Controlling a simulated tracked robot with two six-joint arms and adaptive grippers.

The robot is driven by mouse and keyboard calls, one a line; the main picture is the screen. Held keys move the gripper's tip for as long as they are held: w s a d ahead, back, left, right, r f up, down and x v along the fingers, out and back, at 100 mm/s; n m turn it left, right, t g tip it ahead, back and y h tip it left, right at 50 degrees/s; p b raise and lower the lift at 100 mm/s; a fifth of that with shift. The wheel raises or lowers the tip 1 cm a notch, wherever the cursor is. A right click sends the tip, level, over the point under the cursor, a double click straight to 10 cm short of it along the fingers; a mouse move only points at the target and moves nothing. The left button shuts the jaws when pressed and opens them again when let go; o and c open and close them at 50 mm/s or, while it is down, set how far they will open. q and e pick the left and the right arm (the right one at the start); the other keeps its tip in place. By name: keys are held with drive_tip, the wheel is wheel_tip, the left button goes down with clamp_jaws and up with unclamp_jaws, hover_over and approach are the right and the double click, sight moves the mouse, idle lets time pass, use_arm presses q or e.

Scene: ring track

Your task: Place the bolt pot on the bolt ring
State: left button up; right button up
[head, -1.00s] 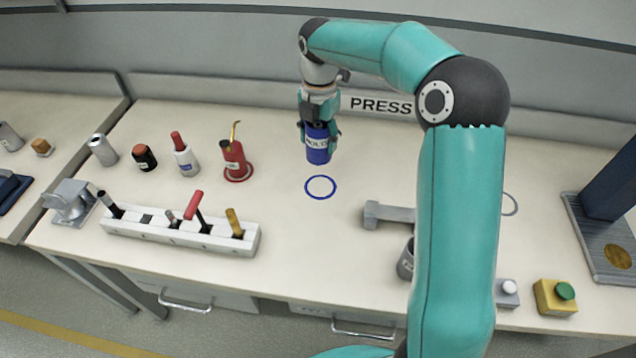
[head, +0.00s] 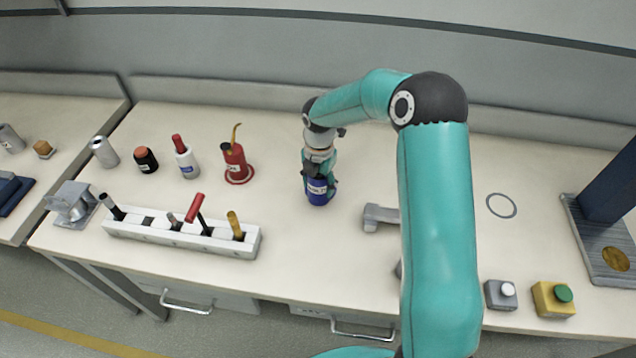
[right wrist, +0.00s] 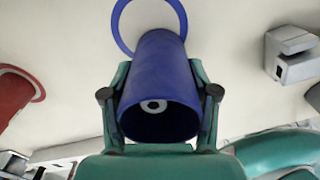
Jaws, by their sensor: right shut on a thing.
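The bolt pot (head: 318,193) is a blue cylinder with a white label, upright or nearly so at mid-table. My right gripper (head: 319,178) is shut on it from above, with a finger on either side. In the right wrist view the pot (right wrist: 158,85) is between the fingers, its open mouth towards the camera and a pale round thing inside. The blue bolt ring (right wrist: 119,32) shows past the pot's far end; the pot hides part of it. In the head view the pot and gripper hide the ring. I cannot tell whether the pot touches the table. My left gripper is not in view.
A red pot (head: 235,160) on a red ring (head: 240,181) stands left. A white tool rack (head: 180,236) lies front left. A grey block (head: 380,216) sits right of the pot, partly behind my arm. A grey ring (head: 501,206) lies empty. Table around the pot is clear.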

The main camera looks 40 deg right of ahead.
drive_tip(key=o, duration=1.2)
drive_tip(key=shift+r, duration=0.1)
wheel_tip(320, 180, up, 12)
drive_tip(key=shift+b, duration=0.35)
